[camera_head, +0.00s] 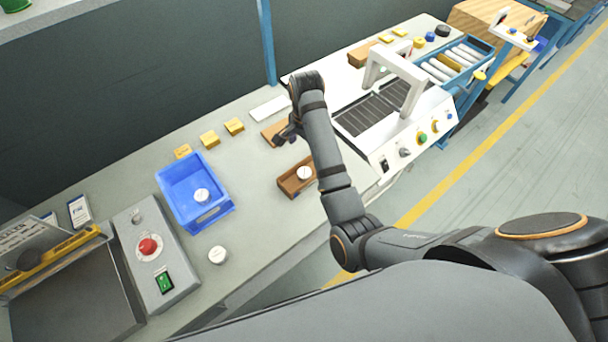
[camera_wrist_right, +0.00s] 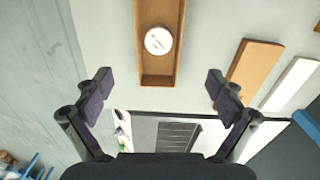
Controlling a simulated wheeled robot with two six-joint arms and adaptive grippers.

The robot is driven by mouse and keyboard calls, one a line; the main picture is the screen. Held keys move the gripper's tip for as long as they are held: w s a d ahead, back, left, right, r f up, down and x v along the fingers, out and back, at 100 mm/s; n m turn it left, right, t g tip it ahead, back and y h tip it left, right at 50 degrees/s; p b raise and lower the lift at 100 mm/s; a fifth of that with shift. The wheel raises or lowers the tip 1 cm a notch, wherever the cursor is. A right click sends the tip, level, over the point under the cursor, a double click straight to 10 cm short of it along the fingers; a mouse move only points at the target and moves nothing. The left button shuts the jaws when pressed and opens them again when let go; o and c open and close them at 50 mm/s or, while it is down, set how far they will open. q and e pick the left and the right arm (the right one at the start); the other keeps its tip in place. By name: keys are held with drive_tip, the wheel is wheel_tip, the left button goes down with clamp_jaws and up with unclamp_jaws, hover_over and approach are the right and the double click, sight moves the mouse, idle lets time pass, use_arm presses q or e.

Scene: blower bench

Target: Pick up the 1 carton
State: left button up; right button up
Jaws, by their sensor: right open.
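An open brown carton (camera_head: 288,186) lies on the bench with a white round disc (camera_head: 304,173) inside it. The carton also shows at the top middle of the right wrist view (camera_wrist_right: 157,77), with the disc (camera_wrist_right: 158,41) in it. A flat brown piece (camera_head: 272,133) lies behind it; it also shows to the right in the wrist view (camera_wrist_right: 254,72). My right gripper (camera_head: 287,131) is open and empty, above the bench near the flat brown piece. In the wrist view its spread fingers (camera_wrist_right: 158,78) are on either side of the carton's near end, not touching it. My left gripper is not in view.
A blue bin (camera_head: 171,185) with a white disc inside stands left of the carton. Another disc (camera_head: 217,255) lies near the bench's front edge. A white machine (camera_head: 410,130) with a raised handle stands to the right. Small yellow blocks (camera_head: 210,138) lie at the back.

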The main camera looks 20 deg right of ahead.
drive_tip(key=b, duration=0.4)
hover_over(306, 171)
wheel_tip(306, 171, down, 5)
drive_tip(key=shift+w+a+r, duration=0.1)
drive_tip(key=shift+f, duration=0.2)
wheel_tip(306, 171, down, 5)
drive_tip(key=shift+f+p, duration=0.1)
drive_tip(key=shift+p, duration=0.65)
drive_tip(key=c, duration=1.3)
